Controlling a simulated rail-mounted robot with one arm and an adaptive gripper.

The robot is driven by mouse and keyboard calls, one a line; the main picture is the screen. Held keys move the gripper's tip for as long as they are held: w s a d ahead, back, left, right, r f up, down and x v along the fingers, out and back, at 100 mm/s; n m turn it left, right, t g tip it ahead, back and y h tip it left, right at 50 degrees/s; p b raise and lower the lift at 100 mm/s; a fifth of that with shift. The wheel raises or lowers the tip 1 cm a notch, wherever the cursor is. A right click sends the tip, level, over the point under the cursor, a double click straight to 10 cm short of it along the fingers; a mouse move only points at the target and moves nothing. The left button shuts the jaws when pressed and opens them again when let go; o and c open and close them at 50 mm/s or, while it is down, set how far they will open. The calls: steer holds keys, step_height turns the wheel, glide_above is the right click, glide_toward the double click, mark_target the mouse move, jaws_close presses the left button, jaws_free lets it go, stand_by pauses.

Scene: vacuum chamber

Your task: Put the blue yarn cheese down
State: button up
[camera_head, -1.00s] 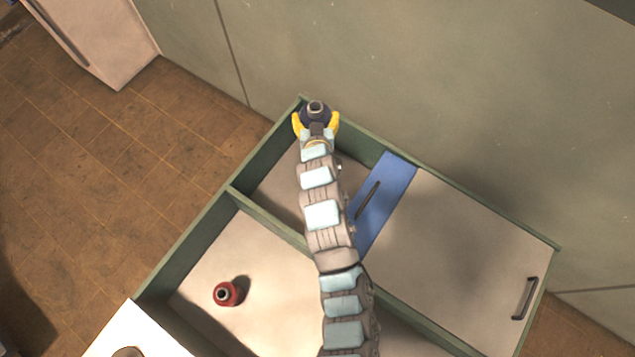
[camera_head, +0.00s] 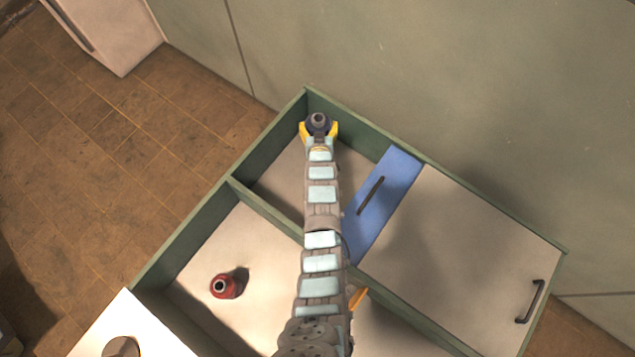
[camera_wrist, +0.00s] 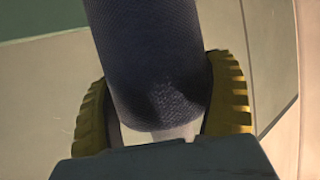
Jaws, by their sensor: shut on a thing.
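The blue yarn cheese (camera_head: 319,119) is dark blue with a pale hollow core, and it is upright in my gripper (camera_head: 319,132). In the wrist view the yellow fingers of my gripper (camera_wrist: 163,108) press on both sides of the blue yarn cheese (camera_wrist: 150,60), low on its body. The gripper is at the far corner of the green-walled box (camera_head: 268,148), over its back compartment. I cannot tell whether the cheese's base touches the compartment floor.
A red yarn cheese (camera_head: 226,286) stands in the front compartment. A blue panel (camera_head: 385,200) with a dark handle and a pale lid (camera_head: 465,260) with a handle cover the right side. A wall rises behind the box. A white surface (camera_head: 135,330) is at the lower left.

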steer(key=shift+d+f, duration=0.2)
steer(key=shift+f, duration=0.65)
steer(key=shift+s+d+f+m+h+b, duration=0.3)
steer(key=shift+d+f, duration=0.2)
steer(key=shift+f, duration=0.65)
steer(key=shift+s+d+f+m+h+b, duration=0.25)
steer(key=shift+s+d+f+h, duration=0.15)
steer(key=shift+f, duration=0.8)
steer(key=shift+s+d+f+m+h+b, duration=0.3)
steer(key=shift+d+f, duration=0.25)
steer(key=shift+f, duration=0.6)
step_height(320, 180, down, 10)
steer(key=b, duration=0.9)
steer(key=shift+f+b, duration=0.5)
steer(key=shift+b, duration=0.05)
steer(key=o, duration=1)
steer(key=shift+r, duration=0.1)
